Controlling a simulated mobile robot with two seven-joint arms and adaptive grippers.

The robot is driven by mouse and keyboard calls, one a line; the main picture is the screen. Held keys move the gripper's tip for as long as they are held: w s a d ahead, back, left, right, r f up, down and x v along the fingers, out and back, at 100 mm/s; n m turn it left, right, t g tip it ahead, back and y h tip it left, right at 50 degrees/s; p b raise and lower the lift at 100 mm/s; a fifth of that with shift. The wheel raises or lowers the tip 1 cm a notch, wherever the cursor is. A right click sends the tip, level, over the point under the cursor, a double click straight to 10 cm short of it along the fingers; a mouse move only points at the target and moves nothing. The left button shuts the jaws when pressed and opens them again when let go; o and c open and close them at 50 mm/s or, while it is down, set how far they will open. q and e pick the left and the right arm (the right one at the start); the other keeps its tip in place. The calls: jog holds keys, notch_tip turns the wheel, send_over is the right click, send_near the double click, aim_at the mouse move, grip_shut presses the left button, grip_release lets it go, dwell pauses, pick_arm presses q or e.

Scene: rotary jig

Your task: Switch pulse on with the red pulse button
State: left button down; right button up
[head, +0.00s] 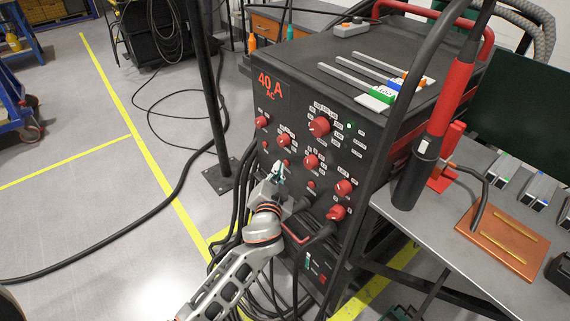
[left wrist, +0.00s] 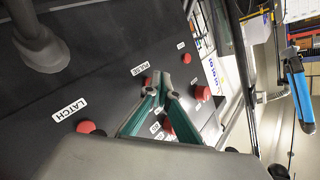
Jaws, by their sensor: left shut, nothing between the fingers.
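The black welding machine (head: 335,75) has a front panel of red knobs and buttons. In the left wrist view a red button (left wrist: 147,82) sits beside the PULSE label (left wrist: 139,70). My left gripper (head: 278,168) is shut and empty at the lower left of the panel. Its green fingertips also show in the left wrist view (left wrist: 167,86), just right of that button. I cannot tell whether they touch the panel. In the head view the gripper covers part of the panel, and I cannot make out the pulse button there. My right gripper is not in view.
Red knobs (head: 344,188) and cable connectors crowd the panel right of the gripper. A black post (head: 212,100) stands left of the machine. A bench (head: 405,215) with a copper plate (head: 505,240) is at right.

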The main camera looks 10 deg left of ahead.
pick_arm(q)
jog(key=shift+w+d, duration=0.15)
jog(key=shift+w, duration=0.05)
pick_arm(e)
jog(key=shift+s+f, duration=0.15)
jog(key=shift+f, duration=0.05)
pick_arm(q)
jog(key=shift+s, duration=0.1)
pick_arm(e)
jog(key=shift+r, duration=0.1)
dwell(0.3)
pick_arm(q)
jog(key=shift+s+a, duration=0.35)
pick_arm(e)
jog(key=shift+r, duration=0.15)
pick_arm(q)
jog(key=s+a, duration=0.2)
jog(key=s+a+p, duration=0.1)
jog(key=s, duration=0.1)
jog(key=shift+s+a, duration=0.35)
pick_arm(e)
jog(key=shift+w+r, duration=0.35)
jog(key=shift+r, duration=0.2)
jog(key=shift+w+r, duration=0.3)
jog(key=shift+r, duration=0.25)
